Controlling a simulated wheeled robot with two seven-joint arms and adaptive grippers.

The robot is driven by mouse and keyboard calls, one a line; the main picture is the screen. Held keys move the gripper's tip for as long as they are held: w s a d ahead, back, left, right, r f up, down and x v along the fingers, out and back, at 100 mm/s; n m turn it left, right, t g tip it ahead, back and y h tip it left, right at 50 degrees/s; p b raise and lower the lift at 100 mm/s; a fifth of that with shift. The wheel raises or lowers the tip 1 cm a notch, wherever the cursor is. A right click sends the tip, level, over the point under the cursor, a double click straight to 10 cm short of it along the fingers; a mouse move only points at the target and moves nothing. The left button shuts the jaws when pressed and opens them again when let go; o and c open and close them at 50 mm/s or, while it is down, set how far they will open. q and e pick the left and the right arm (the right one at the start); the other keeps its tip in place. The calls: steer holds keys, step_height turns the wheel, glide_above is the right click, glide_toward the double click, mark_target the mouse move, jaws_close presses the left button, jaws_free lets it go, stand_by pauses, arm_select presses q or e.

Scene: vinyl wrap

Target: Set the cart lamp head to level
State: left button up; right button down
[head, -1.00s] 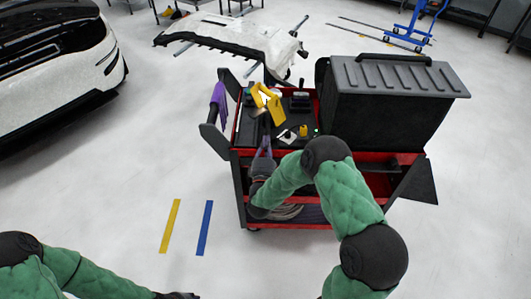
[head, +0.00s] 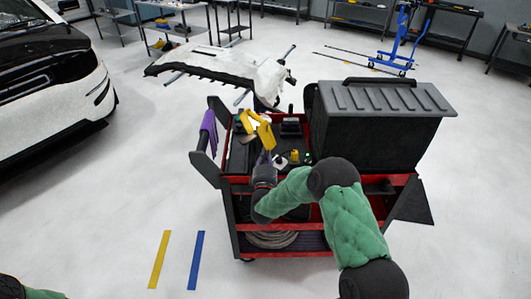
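A red and black cart (head: 282,228) stands in the centre. On its top tray is a bent yellow piece (head: 264,134), which looks like the lamp head; it is tilted, with one part raised and another slanting down. My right gripper (head: 265,158) is over the tray's front edge, just below the yellow piece in the picture. Its fingers are small and dark, so I cannot tell whether they touch it or are open. My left gripper is out of view; only a bit of its arm shows at the bottom left.
A large black ribbed box (head: 385,125) fills the cart's right side. A purple cloth (head: 209,130) hangs at its left. Small tools and a yellow item (head: 295,156) lie on the tray. A white bumper (head: 225,68) is behind.

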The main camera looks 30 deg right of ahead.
steer(key=shift+d, duration=0.15)
steer(key=shift+d, duration=0.25)
steer(key=shift+w+d, duration=0.1)
steer(key=shift+d, duration=0.1)
steer(key=shift+w+d+r, duration=0.1)
steer(key=shift+d+r, duration=0.05)
steer(key=shift+d, duration=0.4)
steer(key=shift+w+d+r, duration=0.1)
steer(key=shift+d, duration=0.45)
steer(key=w+d+r, duration=0.1)
steer(key=d+r, duration=0.7)
steer(key=shift+w+r+p, duration=0.15)
steer(key=shift+w+p, duration=0.1)
steer(key=shift+p, duration=0.05)
steer(key=shift+r, duration=0.15)
stand_by(0.3)
